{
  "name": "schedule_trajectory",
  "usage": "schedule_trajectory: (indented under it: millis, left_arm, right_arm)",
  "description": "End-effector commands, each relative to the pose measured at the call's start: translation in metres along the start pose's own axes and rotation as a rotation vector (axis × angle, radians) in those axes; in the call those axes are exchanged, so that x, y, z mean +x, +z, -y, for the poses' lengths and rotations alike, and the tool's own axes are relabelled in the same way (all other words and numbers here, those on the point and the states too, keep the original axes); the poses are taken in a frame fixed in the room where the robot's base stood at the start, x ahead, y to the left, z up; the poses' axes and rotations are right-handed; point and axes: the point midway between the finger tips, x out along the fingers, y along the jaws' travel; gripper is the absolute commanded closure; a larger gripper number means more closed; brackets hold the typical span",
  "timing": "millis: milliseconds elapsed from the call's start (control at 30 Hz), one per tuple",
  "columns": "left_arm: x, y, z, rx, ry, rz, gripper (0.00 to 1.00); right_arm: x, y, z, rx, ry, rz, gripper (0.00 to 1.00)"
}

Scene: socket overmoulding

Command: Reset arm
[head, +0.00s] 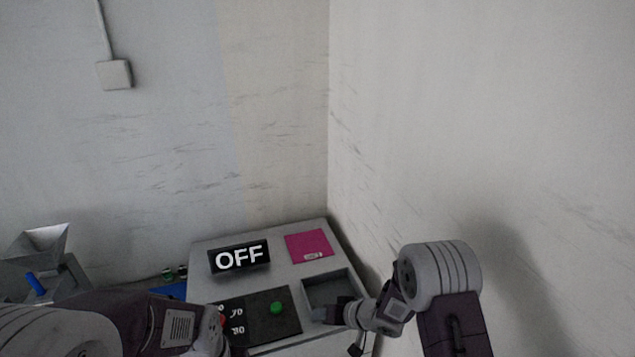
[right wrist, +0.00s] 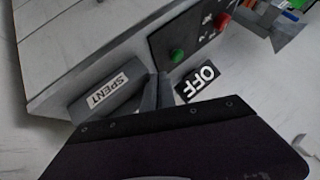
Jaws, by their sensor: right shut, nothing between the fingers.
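My right arm reaches over the right side of a grey control panel (head: 285,252). Its gripper (head: 322,314) is shut and empty at the front edge of a recessed grey bin (head: 330,284). In the right wrist view the shut fingers (right wrist: 156,92) are beside the wall of that bin, which bears a "SPENT" label (right wrist: 107,92). I cannot tell whether they touch it. My left arm crosses the lower left of the head view; its gripper does not show.
The panel has an "OFF" display (head: 239,257), a green button (head: 277,308), a red button partly hidden by my left arm, and a magenta square (head: 309,246). A grey hopper (head: 42,240) stands at the left. White walls meet close behind and to the right.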

Motion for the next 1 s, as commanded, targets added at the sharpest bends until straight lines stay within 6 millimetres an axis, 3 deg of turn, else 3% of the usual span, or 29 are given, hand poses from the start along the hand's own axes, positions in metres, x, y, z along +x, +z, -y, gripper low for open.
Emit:
schedule_trajectory:
  millis: [33, 267, 367, 433, 533, 600, 700, 800, 900, 1000]
  left_arm:
    - [0.018, 0.002, 0.000, 0.000, 0.000, 0.000, 0.20]
    - [0.069, 0.007, 0.002, 0.000, 0.000, 0.000, 0.20]
    - [0.096, 0.010, 0.002, 0.000, 0.000, -0.001, 0.20]
    - [0.118, 0.012, 0.002, 0.000, 0.000, -0.001, 0.20]
    - [0.151, 0.015, 0.003, 0.000, 0.000, 0.000, 0.20]
    - [0.161, 0.017, 0.003, 0.000, 0.000, 0.000, 0.20]
    - [0.156, 0.016, 0.003, 0.000, 0.000, 0.000, 0.20]
    - [0.153, 0.015, 0.003, 0.000, 0.000, -0.001, 0.20]
    - [0.153, 0.015, 0.003, 0.000, 0.000, -0.001, 0.20]
    - [0.153, 0.015, 0.003, 0.000, 0.000, -0.001, 0.20]
  right_arm:
    - [0.004, -0.002, -0.005, -0.011, -0.001, -0.026, 1.00]
    - [-0.015, -0.031, -0.025, 0.013, 0.075, -0.171, 1.00]
    - [-0.031, -0.032, -0.049, 0.036, 0.179, -0.225, 1.00]
    - [-0.047, -0.022, -0.073, 0.059, 0.285, -0.244, 1.00]
    - [-0.077, 0.023, -0.114, 0.114, 0.475, -0.198, 1.00]
    - [-0.100, 0.071, -0.131, 0.162, 0.583, -0.087, 1.00]
    - [-0.125, 0.138, -0.130, 0.212, 0.647, 0.131, 1.00]
    - [-0.135, 0.189, -0.120, 0.229, 0.642, 0.332, 1.00]
    - [-0.142, 0.214, -0.111, 0.192, 0.612, 0.462, 1.00]
    - [-0.144, 0.217, -0.110, 0.148, 0.600, 0.491, 1.00]
